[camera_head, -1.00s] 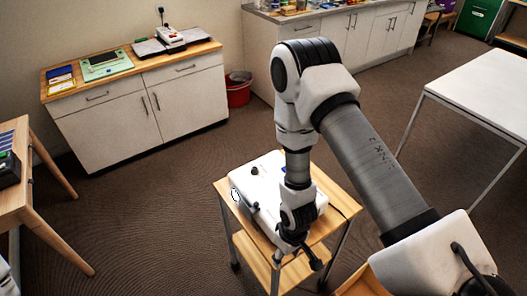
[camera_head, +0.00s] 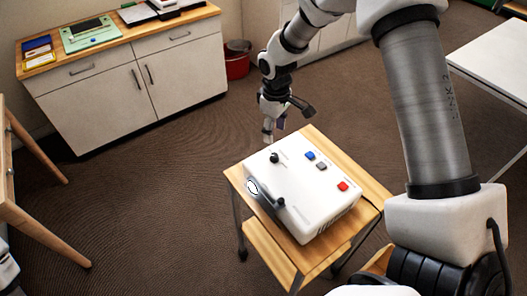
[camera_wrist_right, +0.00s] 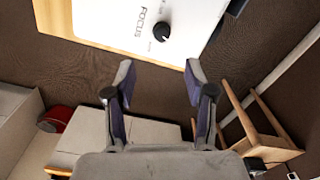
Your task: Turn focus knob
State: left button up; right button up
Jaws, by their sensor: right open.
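The white projector box (camera_head: 318,208) sits on a small wooden cart. Its black focus knob (camera_head: 274,157) stands on top near the far left corner. In the wrist view the focus knob (camera_wrist_right: 162,32) has the word FOCUS beside it. My right gripper (camera_head: 268,131) points down just beyond that corner, apart from the knob. In the wrist view my right gripper (camera_wrist_right: 160,75) is open and empty, with the knob ahead of its fingertips.
A second black knob or lever (camera_head: 281,202) is near the lens side. Blue (camera_head: 310,156), grey (camera_head: 321,166) and red (camera_head: 342,186) buttons are on top. The wooden cart (camera_head: 372,190) has open floor at its left. A white cabinet (camera_head: 130,95) stands behind.

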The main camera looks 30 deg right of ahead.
aim_at(275, 155)
jog(key=shift+s+f+b, duration=0.75)
jog(key=shift+s+f, duration=0.05)
jog(key=f, duration=0.2)
jog(key=f+p, duration=0.1)
jog(key=f, duration=0.1)
jog(key=f+p, duration=0.1)
jog(key=f, duration=0.2)
jog(key=shift+w+f, duration=0.1)
jog(key=shift+w, duration=0.25)
jog(key=shift+f, duration=0.3)
pick_arm(q)
jog(key=shift+s+f, duration=0.15)
jog(key=shift+s, duration=0.05)
pick_arm(e)
jog(key=shift+f, duration=0.1)
jog(key=shift+w, duration=0.1)
jog(key=c, duration=0.8)
grip_shut()
